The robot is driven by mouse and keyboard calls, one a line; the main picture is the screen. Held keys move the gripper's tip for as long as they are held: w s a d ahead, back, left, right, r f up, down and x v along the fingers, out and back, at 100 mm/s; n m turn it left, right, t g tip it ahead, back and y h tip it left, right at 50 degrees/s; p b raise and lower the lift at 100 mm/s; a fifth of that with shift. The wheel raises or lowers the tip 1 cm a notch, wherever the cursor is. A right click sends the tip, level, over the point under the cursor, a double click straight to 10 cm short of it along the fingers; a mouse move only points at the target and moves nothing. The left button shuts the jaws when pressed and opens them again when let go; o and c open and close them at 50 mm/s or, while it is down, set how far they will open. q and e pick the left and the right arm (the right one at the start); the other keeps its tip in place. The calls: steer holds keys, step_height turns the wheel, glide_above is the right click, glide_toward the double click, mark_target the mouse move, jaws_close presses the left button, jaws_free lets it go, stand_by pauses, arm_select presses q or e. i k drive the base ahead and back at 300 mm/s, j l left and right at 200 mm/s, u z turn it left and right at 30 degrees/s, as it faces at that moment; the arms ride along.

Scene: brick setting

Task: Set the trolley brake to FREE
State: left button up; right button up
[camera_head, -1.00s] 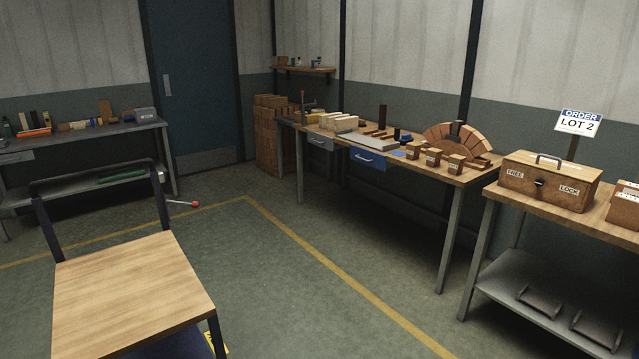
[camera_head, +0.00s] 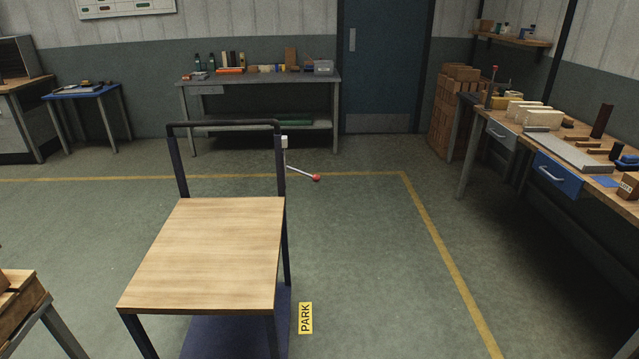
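The trolley (camera_head: 212,245) stands in the middle of the head view, with a light wooden top, dark legs and a dark push handle (camera_head: 222,124) at its far end. A brake lever (camera_head: 302,173) with a red ball knob sticks out to the right from the far right post, sloping slightly down. A small pale block (camera_head: 284,142) sits on that post above the lever. A yellow PARK label (camera_head: 305,318) shows beside the trolley's lower right side. No FREE label on the trolley is visible. Neither of my grippers is in view.
Yellow floor lines (camera_head: 440,245) run behind and right of the trolley. A long workbench (camera_head: 560,150) stands at the right, a grey bench (camera_head: 258,78) at the back. A wooden table corner (camera_head: 20,300) shows at lower left. Floor right of the trolley is clear.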

mark_target(316, 178)
steer(key=i+l, duration=0.25)
steer(key=l, duration=0.15)
steer(key=i+l+z, duration=0.15)
steer(key=i, duration=0.8)
steer(key=i+l+z, duration=0.2)
steer(key=i, duration=0.75)
steer(key=i+j, duration=0.3)
